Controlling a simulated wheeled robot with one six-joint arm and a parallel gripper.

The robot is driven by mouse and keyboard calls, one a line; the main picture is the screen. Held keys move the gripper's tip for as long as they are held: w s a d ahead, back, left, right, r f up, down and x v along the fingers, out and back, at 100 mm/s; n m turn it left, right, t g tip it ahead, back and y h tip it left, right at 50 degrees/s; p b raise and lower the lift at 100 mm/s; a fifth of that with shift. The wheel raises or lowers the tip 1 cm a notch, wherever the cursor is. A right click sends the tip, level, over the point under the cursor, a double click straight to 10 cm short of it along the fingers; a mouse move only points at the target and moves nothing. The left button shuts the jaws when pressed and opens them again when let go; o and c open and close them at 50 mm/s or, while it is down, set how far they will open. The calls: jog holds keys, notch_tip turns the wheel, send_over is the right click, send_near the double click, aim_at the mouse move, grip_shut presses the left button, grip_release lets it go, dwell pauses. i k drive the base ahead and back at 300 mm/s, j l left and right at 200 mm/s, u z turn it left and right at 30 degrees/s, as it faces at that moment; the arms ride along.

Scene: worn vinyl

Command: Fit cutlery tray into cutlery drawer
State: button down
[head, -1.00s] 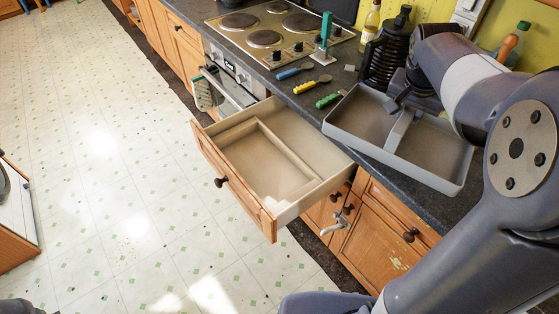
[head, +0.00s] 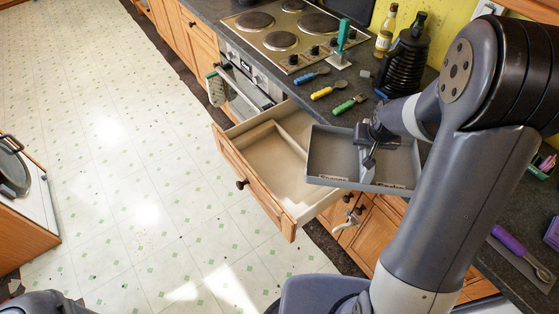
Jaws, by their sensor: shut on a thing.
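The cutlery tray (head: 327,153) is a grey two-compartment tray with small labels on its inner wall. It is in the air, partly over the right side of the open drawer and partly over the counter edge. My gripper (head: 368,150) is shut on the tray's middle divider. The cutlery drawer (head: 236,162) is pulled out, with a wooden front and a pale inside. A raised divider strip runs inside it, and its left part is bare. The tray hides the drawer's right rear part.
Blue (head: 311,76), yellow (head: 328,91) and green (head: 349,104) handled utensils lie on the counter behind the drawer. A black ridged jug (head: 402,62) stands near the wall by a bottle (head: 386,32). A purple-handled utensil (head: 510,241) lies at right. The floor before the drawer is clear.

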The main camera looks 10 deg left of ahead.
aim_at(280, 170)
jog(key=i+j+z, duration=0.1)
jog(key=j, duration=0.7)
jog(key=i+j+z, duration=0.1)
jog(key=j, duration=0.75)
jog(key=i+j+z, duration=0.15)
jog(key=j, duration=0.65)
